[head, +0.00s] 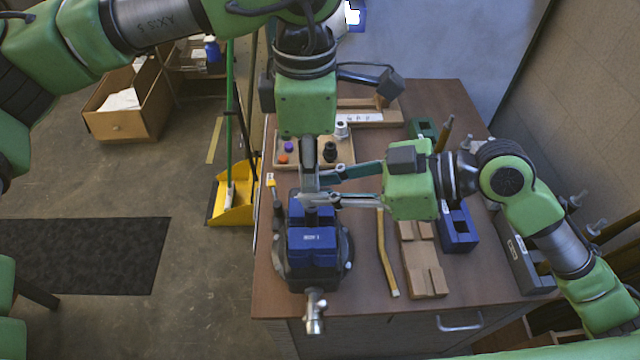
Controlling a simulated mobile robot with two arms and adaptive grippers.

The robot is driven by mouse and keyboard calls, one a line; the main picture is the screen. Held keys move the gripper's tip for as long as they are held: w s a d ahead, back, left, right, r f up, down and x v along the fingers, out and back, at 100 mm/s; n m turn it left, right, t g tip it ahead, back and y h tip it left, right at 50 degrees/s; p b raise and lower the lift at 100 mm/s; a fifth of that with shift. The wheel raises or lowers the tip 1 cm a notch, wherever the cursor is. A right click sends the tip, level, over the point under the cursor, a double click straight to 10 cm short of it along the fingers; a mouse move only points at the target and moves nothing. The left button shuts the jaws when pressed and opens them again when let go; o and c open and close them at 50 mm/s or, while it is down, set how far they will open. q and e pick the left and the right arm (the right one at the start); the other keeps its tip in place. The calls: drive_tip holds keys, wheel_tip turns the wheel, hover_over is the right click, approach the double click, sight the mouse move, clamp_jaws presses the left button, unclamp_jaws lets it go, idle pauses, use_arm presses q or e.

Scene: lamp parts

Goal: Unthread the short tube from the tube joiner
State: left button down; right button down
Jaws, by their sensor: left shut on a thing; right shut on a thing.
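My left gripper (309,188) reaches straight down above the blue-jawed vise (312,240), its fingers shut on a small part that they hide. My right gripper (318,186) comes in level from the right, and its fingertips meet the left fingertips just above the back of the vise. It is also shut on a part there. The short tube and the tube joiner cannot be told apart behind the fingers. I cannot tell which gripper holds which, or whether the two are still threaded together.
A tray (288,166) with small coloured parts lies behind. A yellow dustpan (233,205) stands on the floor left of the table.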

use_arm(q)
drive_tip(key=n, duration=0.3)
drive_tip(key=shift+n, duration=0.4)
use_arm(e)
drive_tip(key=shift+r, duration=0.1)
use_arm(q)
drive_tip(key=shift+n, duration=0.5)
use_arm(e)
drive_tip(key=shift+a+r, duration=0.1)
use_arm(q)
drive_tip(key=n, duration=0.2)
drive_tip(key=shift+n, duration=0.3)
drive_tip(key=n, duration=0.4)
drive_tip(key=shift+d, duration=0.1)
use_arm(e)
drive_tip(key=shift+r, duration=0.1)
use_arm(q)
drive_tip(key=n, duration=0.4)
drive_tip(key=shift+n, duration=1.6)
